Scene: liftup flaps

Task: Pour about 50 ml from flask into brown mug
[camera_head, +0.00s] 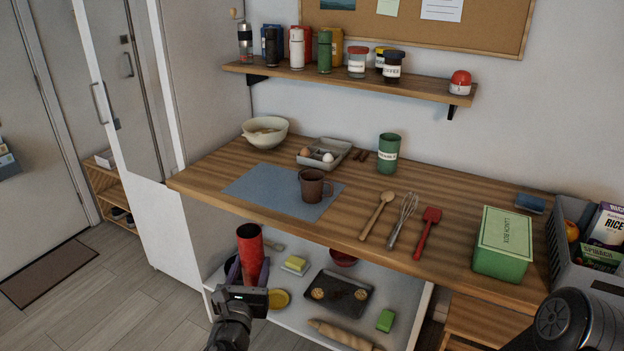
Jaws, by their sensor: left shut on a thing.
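The brown mug (312,187) stands upright on the blue-grey mat (255,186) on the wooden counter, its handle toward the right. My left gripper (249,271) is shut on a red flask (249,245), a tall cylinder with a dark top. The flask looks about upright, in front of the counter's edge, lower in the picture than the mug and to its left. It is apart from the mug. Its lower part is hidden by my gripper. The contents of flask and mug cannot be seen. Part of my right arm shows at the lower right; its gripper is out of view.
Behind the mat are a bowl (265,131), a grey egg tray (324,151) and a green canister (388,153). A wooden spoon (377,215), whisk (403,219) and red spatula (428,227) lie to the right. An open lower shelf holds a dark tray (338,293).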

